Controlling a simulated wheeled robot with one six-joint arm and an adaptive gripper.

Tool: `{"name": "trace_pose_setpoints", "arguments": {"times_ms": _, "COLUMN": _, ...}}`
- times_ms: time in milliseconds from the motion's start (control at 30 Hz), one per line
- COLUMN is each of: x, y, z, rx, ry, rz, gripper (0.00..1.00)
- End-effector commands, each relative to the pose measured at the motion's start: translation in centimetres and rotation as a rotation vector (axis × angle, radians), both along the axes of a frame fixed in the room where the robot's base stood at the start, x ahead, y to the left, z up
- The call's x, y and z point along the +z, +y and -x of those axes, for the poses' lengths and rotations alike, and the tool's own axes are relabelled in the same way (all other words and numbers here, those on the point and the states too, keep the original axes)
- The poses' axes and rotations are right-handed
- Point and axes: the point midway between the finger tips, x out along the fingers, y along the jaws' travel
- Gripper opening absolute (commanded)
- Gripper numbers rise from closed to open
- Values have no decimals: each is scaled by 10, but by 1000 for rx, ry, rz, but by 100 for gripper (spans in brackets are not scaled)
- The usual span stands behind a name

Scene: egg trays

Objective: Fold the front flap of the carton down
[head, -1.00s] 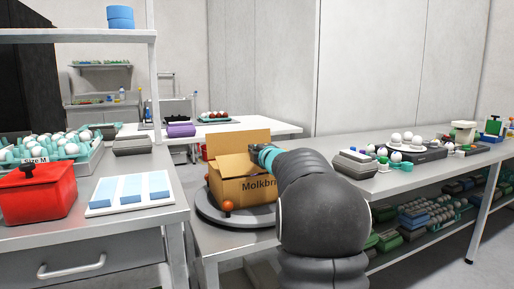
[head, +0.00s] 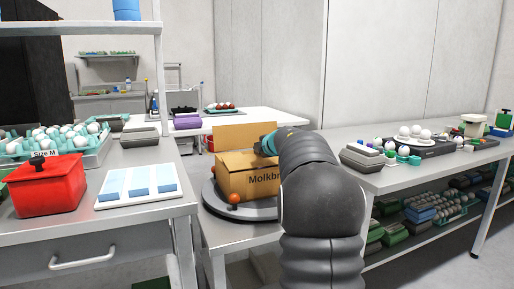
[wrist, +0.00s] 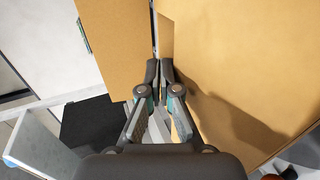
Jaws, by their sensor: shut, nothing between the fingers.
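The carton (head: 245,187) is a brown cardboard box with printed lettering on its front, standing on a round grey turntable (head: 211,200). Its back flap (head: 238,134) stands upright. A cardboard panel (head: 235,162) lies roughly flat across the top; my arm hides the right part of the carton. My gripper (head: 262,147) is at the top right of the carton, close to the back flap. In the wrist view my gripper (wrist: 160,70) is shut and empty, above a broad cardboard surface (wrist: 235,70) that bears its shadow. Contact cannot be told.
A small orange ball-topped knob (head: 234,198) is at the turntable's front edge. A red pot (head: 46,188) and a white tray with blue blocks (head: 138,185) are on the left counter. Grey boxes (head: 362,156) and egg holders stand on the right table.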

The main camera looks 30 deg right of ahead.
Motion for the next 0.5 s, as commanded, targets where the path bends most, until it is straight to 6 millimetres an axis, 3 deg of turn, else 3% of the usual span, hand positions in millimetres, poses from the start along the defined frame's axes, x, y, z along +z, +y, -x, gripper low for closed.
{"name": "trace_pose_setpoints", "arguments": {"times_ms": 500, "x": -4, "y": -5, "z": 2, "rx": -6, "ry": 44, "rz": -7, "gripper": 0}}
